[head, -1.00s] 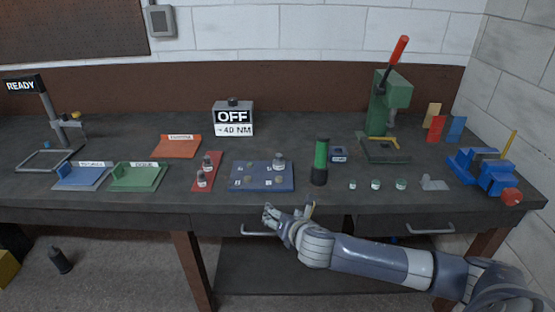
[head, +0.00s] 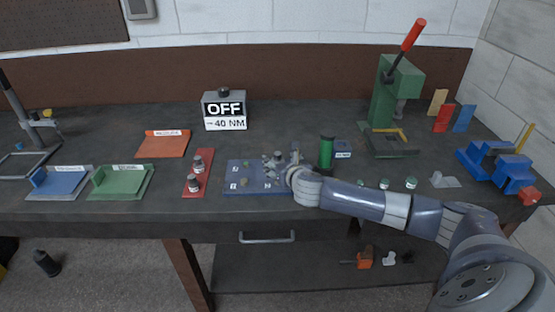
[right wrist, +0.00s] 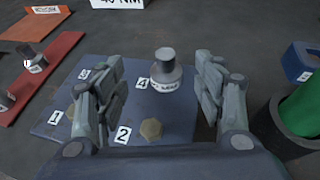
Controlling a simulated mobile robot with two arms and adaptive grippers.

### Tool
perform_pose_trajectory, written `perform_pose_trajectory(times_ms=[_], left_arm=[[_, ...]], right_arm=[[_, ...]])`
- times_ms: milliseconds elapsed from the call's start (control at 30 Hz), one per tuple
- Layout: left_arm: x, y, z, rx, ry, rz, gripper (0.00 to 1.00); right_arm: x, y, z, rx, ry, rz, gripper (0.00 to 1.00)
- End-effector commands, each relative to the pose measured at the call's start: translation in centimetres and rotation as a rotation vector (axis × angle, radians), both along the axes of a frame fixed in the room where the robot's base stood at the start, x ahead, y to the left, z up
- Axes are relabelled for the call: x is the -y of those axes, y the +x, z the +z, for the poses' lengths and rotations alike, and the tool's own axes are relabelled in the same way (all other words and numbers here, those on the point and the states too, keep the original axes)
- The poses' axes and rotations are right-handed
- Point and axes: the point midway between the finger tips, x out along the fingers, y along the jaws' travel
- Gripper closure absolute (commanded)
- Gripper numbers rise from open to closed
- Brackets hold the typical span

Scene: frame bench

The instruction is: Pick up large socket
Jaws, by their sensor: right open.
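A grey stepped socket (right wrist: 165,68) with a white label stands upright on the blue numbered plate (right wrist: 185,125), beside the number 4, in the right wrist view. Its label is too small to read surely. My right gripper (right wrist: 158,80) is open, with one finger on each side of the socket in the picture; it looks just short of it, not touching. In the head view, the right gripper (head: 284,160) hangs over the right part of the plate (head: 235,180) and partly hides the socket (head: 276,158). Two more sockets stand on the red tray (head: 190,180). My left gripper is out of view.
A green cylinder in a black holder (head: 326,152) stands close right of the gripper. The OFF / 40 NM box (head: 224,110) is behind. Blue (head: 60,183) and green (head: 122,183) trays lie left; a green press (head: 395,95) and blue vise (head: 495,168) stand right.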

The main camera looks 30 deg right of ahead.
Motion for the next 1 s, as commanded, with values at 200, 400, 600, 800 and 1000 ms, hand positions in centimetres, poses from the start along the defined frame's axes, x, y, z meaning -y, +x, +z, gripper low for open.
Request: perform_pose_trajectory(times_ms=[200,400,600,800,1000], left_arm=[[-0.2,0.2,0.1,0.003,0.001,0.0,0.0],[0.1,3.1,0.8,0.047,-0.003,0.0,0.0],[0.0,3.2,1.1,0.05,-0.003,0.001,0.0],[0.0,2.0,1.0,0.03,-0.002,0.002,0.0],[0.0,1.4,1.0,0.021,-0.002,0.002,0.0]], right_arm=[[0.3,0.9,-0.4,0.0,0.0,0.0,0.37],[1.1,2.2,-1.1,-0.001,0.002,-0.002,0.37],[2.0,4.0,-2.1,0.0,0.001,-0.002,0.37],[2.3,5.0,-2.6,-0.001,0.0,0.0,0.37],[2.3,5.0,-2.6,-0.001,0.001,0.001,0.37]])
